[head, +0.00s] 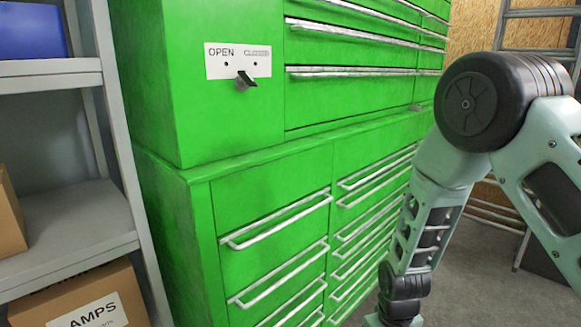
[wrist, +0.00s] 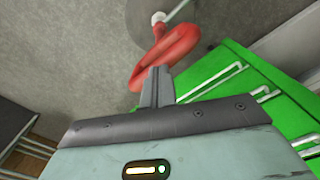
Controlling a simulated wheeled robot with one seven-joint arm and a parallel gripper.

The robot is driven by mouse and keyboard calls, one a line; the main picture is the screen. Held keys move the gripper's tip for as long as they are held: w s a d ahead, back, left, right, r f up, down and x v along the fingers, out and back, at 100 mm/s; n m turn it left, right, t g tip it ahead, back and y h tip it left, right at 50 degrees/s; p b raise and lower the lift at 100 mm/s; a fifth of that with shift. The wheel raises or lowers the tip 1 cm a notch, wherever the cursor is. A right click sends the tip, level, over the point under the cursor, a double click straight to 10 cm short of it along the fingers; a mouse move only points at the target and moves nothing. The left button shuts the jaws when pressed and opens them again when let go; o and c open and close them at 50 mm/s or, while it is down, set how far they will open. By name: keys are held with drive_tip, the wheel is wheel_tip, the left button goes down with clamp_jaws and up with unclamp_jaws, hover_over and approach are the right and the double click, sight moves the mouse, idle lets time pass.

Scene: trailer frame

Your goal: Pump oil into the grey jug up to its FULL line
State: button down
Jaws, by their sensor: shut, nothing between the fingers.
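My gripper (wrist: 157,82) shows in the wrist view with its two fingers shut together and nothing between them. A red curved, handle-like piece (wrist: 165,55) lies just beyond the fingertips; I cannot tell whether they touch it. A small white knob or end (wrist: 158,18) sits at its upper end, by a grey rounded surface at the top edge. I cannot make out the grey jug, its FULL line or an oil pump for certain in either view. In the head view my arm is at the right and my gripper is out of frame.
A green drawer cabinet (head: 160,90) fills the middle of the head view. Its OPEN/CLOSED plate (head: 215,70) has a dark lever (head: 245,80). Grey shelves (head: 70,215) with boxes stand left, a ladder (head: 535,13) back right. Grey floor (head: 470,265) shows by my arm.

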drive_tip(key=shift+f+b, duration=0.4)
drive_tip(key=shift+f, duration=0.3)
drive_tip(key=shift+r+p, duration=2.2)
drive_tip(key=shift+r, duration=0.4)
